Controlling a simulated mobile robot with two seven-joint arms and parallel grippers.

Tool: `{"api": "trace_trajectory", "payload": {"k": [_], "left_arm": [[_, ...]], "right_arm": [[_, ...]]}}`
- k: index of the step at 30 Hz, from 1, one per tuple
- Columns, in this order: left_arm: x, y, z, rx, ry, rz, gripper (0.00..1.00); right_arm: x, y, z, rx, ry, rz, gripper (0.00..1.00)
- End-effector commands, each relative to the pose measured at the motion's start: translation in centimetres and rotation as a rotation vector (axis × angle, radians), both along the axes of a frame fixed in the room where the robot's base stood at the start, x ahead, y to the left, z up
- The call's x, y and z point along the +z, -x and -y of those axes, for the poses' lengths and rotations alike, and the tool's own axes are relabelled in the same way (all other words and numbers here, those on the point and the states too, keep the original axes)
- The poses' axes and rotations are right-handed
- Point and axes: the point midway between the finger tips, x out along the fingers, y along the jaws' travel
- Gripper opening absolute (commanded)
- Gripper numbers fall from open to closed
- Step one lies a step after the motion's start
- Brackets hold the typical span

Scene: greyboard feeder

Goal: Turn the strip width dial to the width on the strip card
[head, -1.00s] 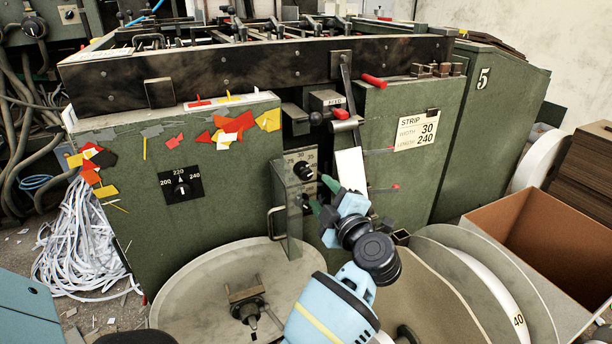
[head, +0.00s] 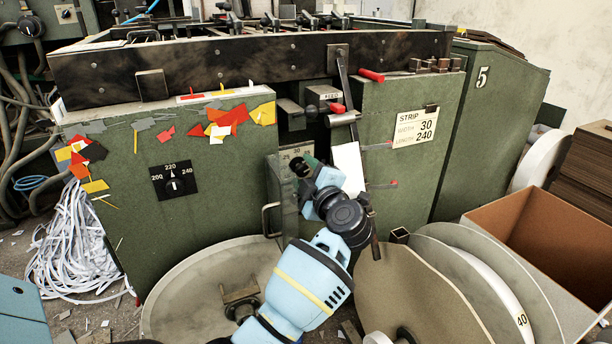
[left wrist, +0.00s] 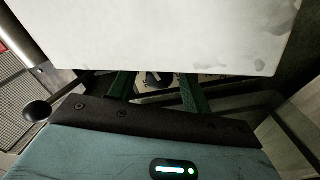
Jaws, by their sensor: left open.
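The strip width dial (head: 299,166) is a dark round knob on a small green box, with 25 and 30 readable above it. My left gripper (head: 307,164) is at the dial, its green fingers open. In the left wrist view the knob (left wrist: 157,80) shows between the two fingers (left wrist: 158,90); a large white sheet hides the upper part of the dial. I cannot tell whether the fingers touch it or where its pointer stands. The strip card (head: 415,127) on the green cabinet reads width 30, length 240. My right gripper is not in view.
A second dial (head: 174,181), marked 200, 220, 240, sits on the left cabinet face, pointing near 220. A white sheet (head: 350,167) hangs just right of the gripper. A round tray (head: 190,290) lies below; reels (head: 425,290) and an open carton (head: 535,215) stand right.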

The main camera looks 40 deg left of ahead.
Motion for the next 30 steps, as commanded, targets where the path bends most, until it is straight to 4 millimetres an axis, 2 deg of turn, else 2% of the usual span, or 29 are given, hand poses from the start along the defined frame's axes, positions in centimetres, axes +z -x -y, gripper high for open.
{"api": "trace_trajectory", "payload": {"k": [3,13,23,30], "left_arm": [[0.0,0.0,0.0,0.0,0.0,0.0,0.48],[0.0,0.0,0.0,0.0,0.0,0.0,0.05],[0.1,0.0,0.1,0.0,0.023,0.049,0.04],[0.1,0.0,0.1,0.0,0.083,0.19,0.04]], "right_arm": [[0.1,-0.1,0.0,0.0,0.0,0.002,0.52],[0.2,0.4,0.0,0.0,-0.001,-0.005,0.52],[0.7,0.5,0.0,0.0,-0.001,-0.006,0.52],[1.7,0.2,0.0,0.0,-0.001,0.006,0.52]]}}
